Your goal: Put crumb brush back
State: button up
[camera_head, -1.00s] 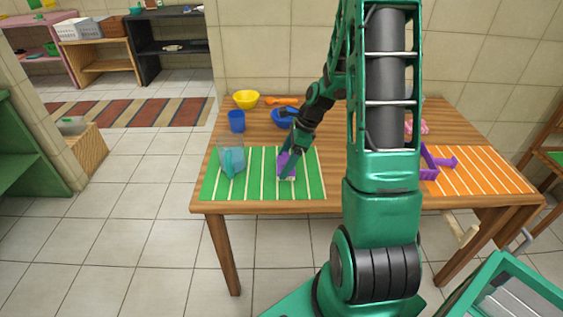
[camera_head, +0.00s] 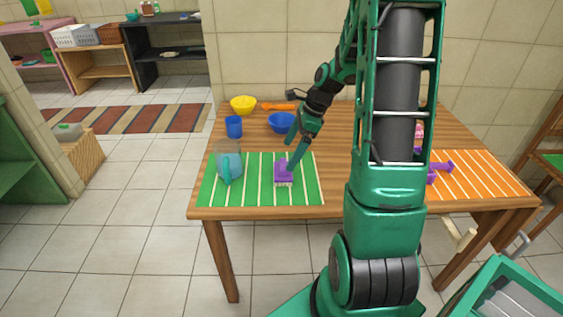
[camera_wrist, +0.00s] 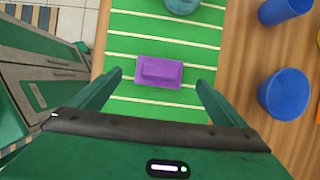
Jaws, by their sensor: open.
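The purple crumb brush (camera_head: 283,176), with pale bristles along its lower edge, rests on the green striped mat (camera_head: 239,197) at the left of the table. In the wrist view the brush (camera_wrist: 160,72) is a purple block lying across the stripes. My gripper (camera_head: 294,151) is open above the brush. In the wrist view the two fingers of my gripper (camera_wrist: 159,82) are spread to either side of the brush, with green mat showing between them and it. Nothing is held.
A clear pitcher (camera_head: 229,164) with a teal handle stands left of the brush. Behind are a blue cup (camera_head: 234,127), a yellow bowl (camera_head: 243,104) and a blue bowl (camera_head: 281,123). A purple item (camera_head: 439,168) lies on the orange mat (camera_head: 490,178), partly hidden by my arm.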

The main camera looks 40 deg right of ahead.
jog(key=s+a+r+n+g+h, duration=0.1)
jog(key=s+a+r+n+h, duration=0.1)
jog(key=s+r+n, duration=0.85)
jog(key=s+a+n, duration=0.2)
jog(key=s+n, duration=0.2)
jog(key=s, duration=0.4)
jog(key=s+a+n+g+h, duration=0.1)
jog(key=s+n, duration=0.3)
jog(key=s, duration=0.4)
jog(key=shift+s+a+g, duration=0.3)
jog(key=shift+a, duration=0.1)
